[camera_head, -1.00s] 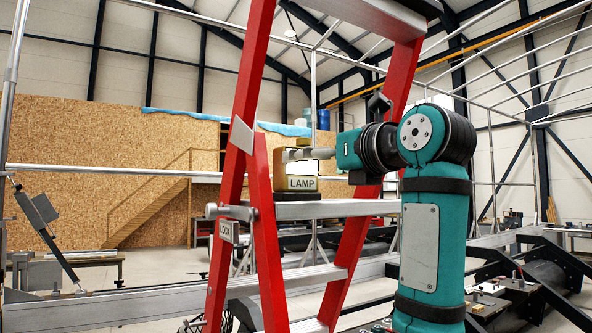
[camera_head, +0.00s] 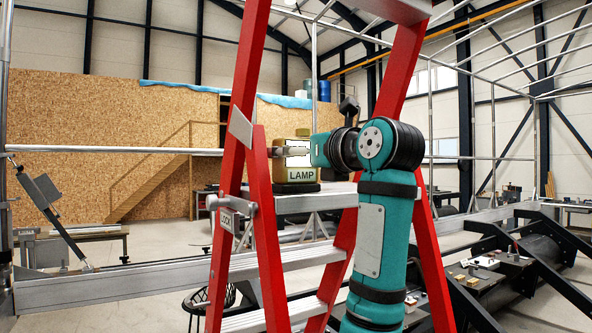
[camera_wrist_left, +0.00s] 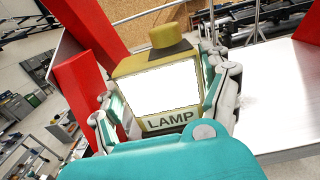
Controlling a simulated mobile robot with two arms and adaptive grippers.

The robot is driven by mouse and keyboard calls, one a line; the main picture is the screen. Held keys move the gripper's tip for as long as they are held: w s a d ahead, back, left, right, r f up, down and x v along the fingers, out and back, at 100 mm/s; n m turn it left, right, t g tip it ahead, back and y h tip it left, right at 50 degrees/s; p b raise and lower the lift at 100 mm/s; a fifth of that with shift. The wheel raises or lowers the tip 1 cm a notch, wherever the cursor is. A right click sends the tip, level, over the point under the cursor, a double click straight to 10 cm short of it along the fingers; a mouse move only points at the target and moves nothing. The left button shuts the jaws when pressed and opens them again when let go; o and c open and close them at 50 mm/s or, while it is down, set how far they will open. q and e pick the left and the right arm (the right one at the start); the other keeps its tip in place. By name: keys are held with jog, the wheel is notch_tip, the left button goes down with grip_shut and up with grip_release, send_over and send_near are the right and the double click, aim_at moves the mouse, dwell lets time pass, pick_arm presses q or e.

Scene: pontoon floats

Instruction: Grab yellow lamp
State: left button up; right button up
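The yellow lamp (camera_head: 299,161) has a white window, a "LAMP" label and a knob on top. It stands upright over a dark base on the ladder's flat step in the head view. My left gripper (camera_head: 293,150) reaches it from the right. In the left wrist view the lamp (camera_wrist_left: 165,92) fills the space between the two fingers of my left gripper (camera_wrist_left: 160,85). One finger lies close along each side. Whether both pads press on the lamp I cannot tell. My gripper body hides the lamp's bottom there. My right gripper is in neither view.
A red ladder (camera_head: 262,190) stands around the lamp, its legs close to my arm on both sides. Its metal step (camera_head: 320,200) is otherwise bare. Dark rails with loose parts (camera_head: 480,262) lie at the right. A slanted grey bar (camera_head: 45,205) stands at the left.

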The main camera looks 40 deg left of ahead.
pick_arm(q)
jog(key=c, duration=0.4)
jog(key=shift+a, duration=0.1)
jog(key=c, duration=0.6)
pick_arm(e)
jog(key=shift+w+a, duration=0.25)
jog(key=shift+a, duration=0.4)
pick_arm(q)
jog(key=shift+r, duration=0.15)
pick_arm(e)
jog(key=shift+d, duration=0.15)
